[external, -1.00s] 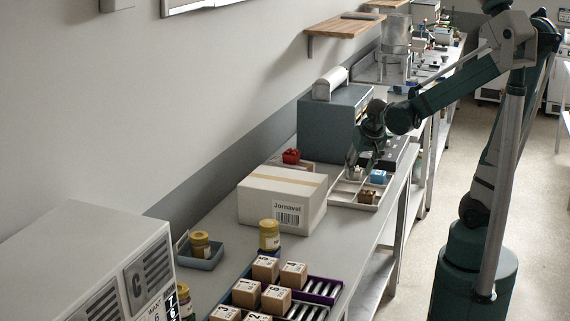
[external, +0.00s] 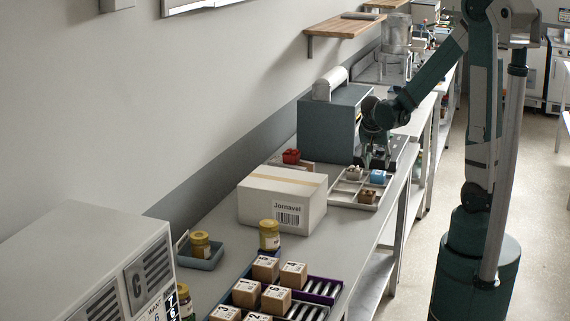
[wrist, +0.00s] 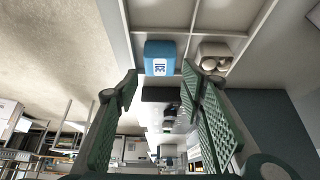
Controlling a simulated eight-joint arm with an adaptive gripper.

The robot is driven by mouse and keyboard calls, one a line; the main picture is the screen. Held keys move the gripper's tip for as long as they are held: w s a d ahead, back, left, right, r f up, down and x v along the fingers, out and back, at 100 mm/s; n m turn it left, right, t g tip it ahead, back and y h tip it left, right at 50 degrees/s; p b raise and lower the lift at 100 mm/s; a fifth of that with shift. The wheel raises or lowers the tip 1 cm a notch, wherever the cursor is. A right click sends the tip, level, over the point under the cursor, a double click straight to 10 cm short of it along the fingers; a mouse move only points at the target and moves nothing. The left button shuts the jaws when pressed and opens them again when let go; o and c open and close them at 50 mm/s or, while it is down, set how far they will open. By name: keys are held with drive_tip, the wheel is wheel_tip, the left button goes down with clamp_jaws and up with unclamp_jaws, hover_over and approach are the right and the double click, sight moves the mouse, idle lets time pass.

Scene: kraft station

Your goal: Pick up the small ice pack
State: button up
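A small blue block-like item with a white label, likely the small ice pack (external: 378,177), sits in a compartment of a light grey divided tray (external: 343,199). In the wrist view, the blue item (wrist: 160,57) lies just ahead, between and beyond the fingertips. My gripper (external: 376,163) is just behind and above the blue item. In the wrist view, my gripper (wrist: 160,82) is open, with green padded fingers spread wide and nothing between them.
A beige item (external: 353,174) with round white tops is in the neighbouring compartment, and a brown item (external: 367,196) is in a nearer one. A carton (external: 282,197) stands left of the tray. A blue-grey machine (external: 334,125) and a red item (external: 291,156) are behind.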

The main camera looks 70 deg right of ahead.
sight(378, 172)
idle(0.3)
drive_tip(key=shift+x, duration=1.3)
drive_tip(key=shift+f+b, duration=0.1)
drive_tip(key=shift+b, duration=0.2)
drive_tip(key=shift+b+x, duration=0.6)
drive_tip(key=shift+x, duration=1.95)
drive_tip(key=c, duration=0.6)
drive_tip(key=shift+r+p, duration=1.05)
drive_tip(key=shift+r, duration=4)
